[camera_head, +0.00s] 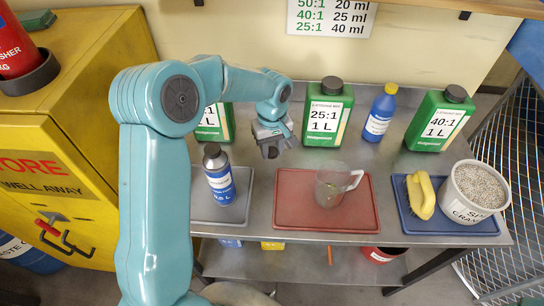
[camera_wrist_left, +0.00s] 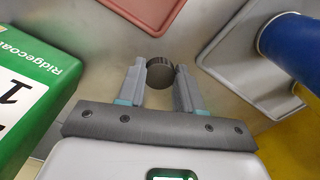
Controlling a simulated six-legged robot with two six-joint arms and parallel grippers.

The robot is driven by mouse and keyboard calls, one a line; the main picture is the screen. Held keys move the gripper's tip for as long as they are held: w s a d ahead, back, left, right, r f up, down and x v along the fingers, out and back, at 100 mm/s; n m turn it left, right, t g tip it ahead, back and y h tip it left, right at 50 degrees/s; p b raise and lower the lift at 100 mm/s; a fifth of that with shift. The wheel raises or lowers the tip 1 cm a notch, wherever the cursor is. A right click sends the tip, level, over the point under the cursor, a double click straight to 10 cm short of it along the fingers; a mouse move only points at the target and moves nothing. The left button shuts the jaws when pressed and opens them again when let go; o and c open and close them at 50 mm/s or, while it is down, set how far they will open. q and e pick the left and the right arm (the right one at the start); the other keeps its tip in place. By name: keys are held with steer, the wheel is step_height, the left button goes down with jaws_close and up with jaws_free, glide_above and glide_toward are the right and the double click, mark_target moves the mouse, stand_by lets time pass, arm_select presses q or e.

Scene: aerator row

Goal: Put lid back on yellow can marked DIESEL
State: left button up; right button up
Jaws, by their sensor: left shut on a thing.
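My left gripper (camera_head: 271,150) is above the back of the steel bench, between two green bottles. In the left wrist view its fingers are shut on a round dark lid (camera_wrist_left: 160,73), held at the fingertips. No can with a readable DIESEL mark shows in either view. A small yellow thing (camera_head: 272,245) shows on the shelf under the bench, mostly hidden by the bench edge; I cannot tell what it is. My right gripper is not in view.
A blue bottle (camera_head: 219,176) stands on the grey mat (camera_head: 206,214). A clear jug (camera_head: 335,186) is on the red mat (camera_head: 290,212). Green bottles (camera_head: 326,112) and a small blue bottle (camera_head: 380,113) stand behind. A yellow brush (camera_head: 421,196) and white tub (camera_head: 470,202) are right. A yellow cabinet (camera_head: 110,150) stands left.

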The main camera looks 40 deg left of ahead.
mark_target(273, 152)
arm_select(q)
step_height(273, 152, up, 16)
steer(key=shift+f, duration=0.15)
steer(key=shift+d+f, duration=0.1)
steer(key=shift+f, duration=0.05)
stand_by(0.3)
